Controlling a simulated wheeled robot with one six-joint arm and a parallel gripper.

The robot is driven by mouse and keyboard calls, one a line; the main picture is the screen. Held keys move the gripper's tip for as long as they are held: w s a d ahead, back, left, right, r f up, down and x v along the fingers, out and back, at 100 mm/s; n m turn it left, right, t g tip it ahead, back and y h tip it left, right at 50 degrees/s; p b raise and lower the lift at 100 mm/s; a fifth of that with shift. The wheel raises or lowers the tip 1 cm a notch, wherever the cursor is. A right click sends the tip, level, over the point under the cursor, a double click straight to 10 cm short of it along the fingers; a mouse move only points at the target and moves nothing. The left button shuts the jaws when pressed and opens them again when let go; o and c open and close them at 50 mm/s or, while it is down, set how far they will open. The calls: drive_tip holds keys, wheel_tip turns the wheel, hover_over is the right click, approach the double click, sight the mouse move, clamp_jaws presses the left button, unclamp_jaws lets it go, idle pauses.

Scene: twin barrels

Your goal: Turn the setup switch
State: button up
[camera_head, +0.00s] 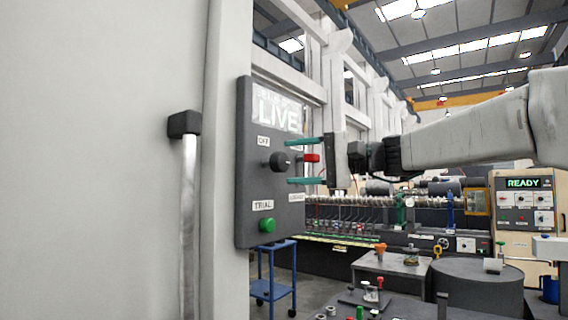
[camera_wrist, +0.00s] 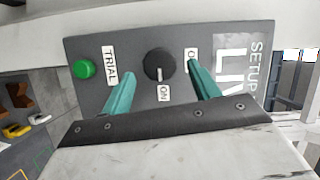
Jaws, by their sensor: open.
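The setup switch is a black round knob (camera_head: 281,161) on a dark grey panel (camera_head: 251,100) with a sign reading LIVE. In the wrist view the knob (camera_wrist: 158,62) has a white mark that points down toward an ON label (camera_wrist: 164,92). Another label, partly hidden, is beside the right finger. My gripper (camera_head: 288,161) is open and empty, with its two teal fingers pointing at the panel. Its fingertips (camera_wrist: 161,68) lie on either side of the knob, with gaps to it. I cannot tell how far the tips are from the panel face.
A green button (camera_head: 266,225) with a TRIAL label (camera_head: 263,205) sits lower on the panel. A red part (camera_head: 311,158) shows near the panel's right edge. A pale wall with a metal handle (camera_head: 189,220) is at left. A blue cart (camera_head: 272,280) stands below.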

drive_tip(key=v, duration=0.3)
drive_tip(key=shift+s+d, duration=0.15)
drive_tip(key=shift+d, duration=0.2)
drive_tip(key=shift+f, duration=0.1)
wheel_tip(320, 180, down, 11)
drive_tip(key=s+d+g+h, duration=0.1)
drive_tip(key=s+h, duration=0.1)
drive_tip(key=h, duration=0.2)
drive_tip(key=s+d+f+g+h, duration=0.1)
drive_tip(key=s+d+f+h, duration=0.3)
drive_tip(key=s+f, duration=0.45)
drive_tip(key=s+d+f+g+h, duration=0.1)
drive_tip(key=s+d+f+h, duration=0.25)
drive_tip(key=s+f, duration=0.45)
drive_tip(key=s+d+f+h, duration=0.2)
drive_tip(key=s+d+f, duration=0.2)
drive_tip(key=s, duration=0.3)
drive_tip(key=s+d+f+n+h, duration=0.1)
drive_tip(key=s+d+f+h, duration=0.2)
drive_tip(key=s+d+f, duration=0.2)
drive_tip(key=shift+s+f+n, duration=0.3)
drive_tip(key=shift+s+f, duration=0.5)
drive_tip(key=shift+s, duration=0.4)
drive_tip(key=shift+h, duration=0.25)
